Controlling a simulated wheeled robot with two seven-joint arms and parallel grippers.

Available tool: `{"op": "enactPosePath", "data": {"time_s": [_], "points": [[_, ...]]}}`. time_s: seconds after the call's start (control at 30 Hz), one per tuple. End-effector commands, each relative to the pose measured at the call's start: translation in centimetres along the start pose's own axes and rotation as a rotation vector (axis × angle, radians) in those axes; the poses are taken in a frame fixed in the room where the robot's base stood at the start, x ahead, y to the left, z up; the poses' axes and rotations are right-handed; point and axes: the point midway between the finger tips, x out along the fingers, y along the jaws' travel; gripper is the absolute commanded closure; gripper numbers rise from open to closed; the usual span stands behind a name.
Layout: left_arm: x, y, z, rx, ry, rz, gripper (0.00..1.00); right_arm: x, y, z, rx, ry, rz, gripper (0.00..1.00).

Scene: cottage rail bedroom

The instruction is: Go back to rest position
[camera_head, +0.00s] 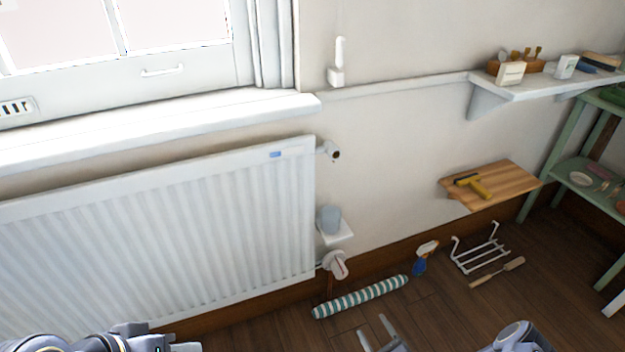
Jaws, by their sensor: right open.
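My right gripper (377,333) shows at the bottom edge, right of centre. Its two pale fingers are apart with nothing between them, above the dark wooden floor and just below the striped roll. Part of my left arm shows at the bottom left corner, in front of the radiator. Its gripper's fingertips cannot be made out.
A white radiator (160,235) stands under the window sill (160,130) at left. A wooden wall shelf (515,180) and green shelving (545,185) are at right.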

Motion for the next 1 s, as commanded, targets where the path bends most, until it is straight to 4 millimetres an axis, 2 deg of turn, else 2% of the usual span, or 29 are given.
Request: {"op": "enactPosePath", "data": {"time_s": [0.37, 0.57, 0.67, 0.77, 0.8, 0.87, 1.0], "points": [[0.0, 0.0, 0.0, 0.0, 0.001, 0.0, 0.64, 1.7, -4.0, 4.0, -0.06, -0.143, 0.089, 0.36], [0.0, 0.0, 0.0, 0.0, 0.0, 0.0, 0.64, 2.6, -7.1, 8.3, -0.123, -0.268, 0.192, 0.36], [0.0, 0.0, 0.0, 0.0, 0.0, 0.0, 0.64, 2.8, -8.9, 11.3, -0.169, -0.343, 0.266, 0.36], [0.0, 0.0, 0.0, 0.0, 0.0, 0.0, 0.64, 2.6, -10.7, 15.4, -0.238, -0.43, 0.369, 0.36], [0.0, 0.0, 0.0, 0.0, 0.0, 0.0, 0.64, 2.4, -11.5, 17.3, -0.274, -0.467, 0.421, 0.36], [0.0, 0.0, 0.0, 0.0, 0.0, 0.0, 0.64, 1.7, -12.5, 20.4, -0.336, -0.521, 0.508, 0.36], [0.0, 0.0, 0.0, 0.0, 0.0, 0.0, 0.64, -1.0, -14.0, 26.8, -0.5, -0.605, 0.711, 0.36]]}}
